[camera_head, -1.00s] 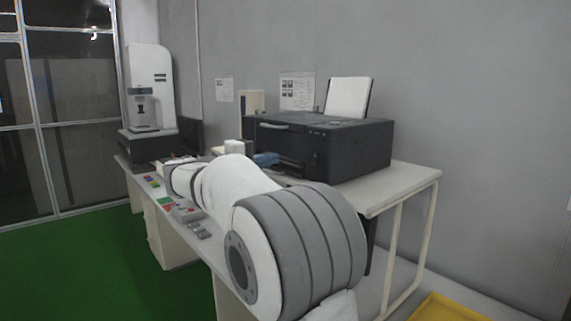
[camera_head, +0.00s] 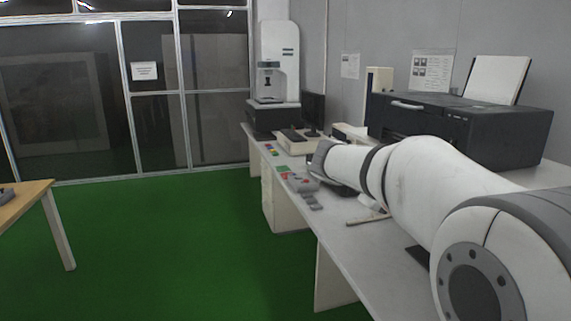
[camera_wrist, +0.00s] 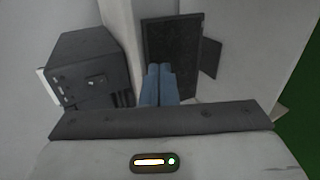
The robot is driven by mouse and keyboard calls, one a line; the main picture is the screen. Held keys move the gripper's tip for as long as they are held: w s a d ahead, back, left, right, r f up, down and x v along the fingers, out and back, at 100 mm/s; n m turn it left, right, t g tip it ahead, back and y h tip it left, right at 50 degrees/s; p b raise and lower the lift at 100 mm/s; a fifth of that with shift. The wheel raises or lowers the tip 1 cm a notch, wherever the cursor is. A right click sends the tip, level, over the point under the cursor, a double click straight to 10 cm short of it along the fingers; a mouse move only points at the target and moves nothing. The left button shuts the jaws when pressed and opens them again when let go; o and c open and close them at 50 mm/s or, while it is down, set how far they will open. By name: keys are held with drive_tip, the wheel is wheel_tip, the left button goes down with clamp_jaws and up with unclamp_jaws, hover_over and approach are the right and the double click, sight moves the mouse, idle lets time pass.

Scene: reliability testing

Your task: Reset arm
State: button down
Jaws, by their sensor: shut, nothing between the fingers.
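My arm reaches in from the right in the head view, over the long white table (camera_head: 365,262). My gripper (camera_wrist: 159,68) shows in the wrist view as two blue fingers lying side by side. They are shut with nothing between them. In the head view the fingers are hidden by the arm.
A black printer (camera_head: 465,125) stands on the table behind my arm. A white testing machine (camera_head: 279,60) and a monitor (camera_head: 313,108) are at the far end. Small coloured parts lie along the table's left edge. A wooden table (camera_head: 22,203) is at left; green floor between is clear.

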drive_tip(key=s+a+f+m+y, duration=0.1)
drive_tip(key=s+a+f+y, duration=0.5)
drive_tip(key=s+f, duration=0.4)
drive_tip(key=s+a+f+m+y, duration=0.2)
drive_tip(key=s+a+f+y, duration=0.4)
drive_tip(key=s+f, duration=0.4)
drive_tip(key=shift+s+a+g, duration=0.35)
drive_tip(key=shift+s+g, duration=0.05)
drive_tip(key=shift+s, duration=0.8)
drive_tip(key=c, duration=2.2)
unclamp_jaws()
